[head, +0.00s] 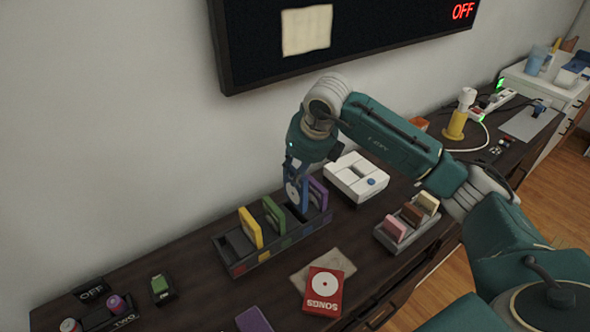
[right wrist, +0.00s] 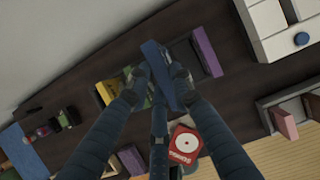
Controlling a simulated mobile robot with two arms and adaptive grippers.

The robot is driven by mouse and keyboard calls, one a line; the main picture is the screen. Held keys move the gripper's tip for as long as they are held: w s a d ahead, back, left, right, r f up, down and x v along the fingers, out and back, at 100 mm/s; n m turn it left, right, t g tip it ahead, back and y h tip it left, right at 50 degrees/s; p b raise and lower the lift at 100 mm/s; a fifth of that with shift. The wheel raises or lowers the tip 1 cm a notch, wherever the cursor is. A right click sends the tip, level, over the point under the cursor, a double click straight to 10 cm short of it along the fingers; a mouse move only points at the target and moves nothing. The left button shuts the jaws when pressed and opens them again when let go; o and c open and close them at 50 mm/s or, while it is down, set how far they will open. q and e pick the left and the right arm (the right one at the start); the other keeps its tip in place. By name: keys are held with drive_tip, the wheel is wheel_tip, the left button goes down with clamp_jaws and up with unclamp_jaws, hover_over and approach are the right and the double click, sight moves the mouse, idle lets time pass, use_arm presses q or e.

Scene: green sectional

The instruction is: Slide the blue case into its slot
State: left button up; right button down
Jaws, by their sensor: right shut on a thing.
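The blue case (head: 304,196) is upright at the rack, between the green case (head: 273,215) and the purple case (head: 318,193). My right gripper (head: 297,172) is shut on its upper part. My left gripper is not in view.
A red SONGS case (head: 324,291) lies on a paper in front of the rack. A white console (head: 357,177) stands behind right. A small grey rack (head: 408,230) with several cartridges is to the right. A purple item (head: 253,320) lies at the front edge.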

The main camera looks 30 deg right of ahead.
sight(295, 188)
drive_tip(key=shift+f+b, duration=0.75)
drive_tip(key=shift+f, duration=0.55)
drive_tip(key=shift+b, duration=0.35)
idle(0.7)
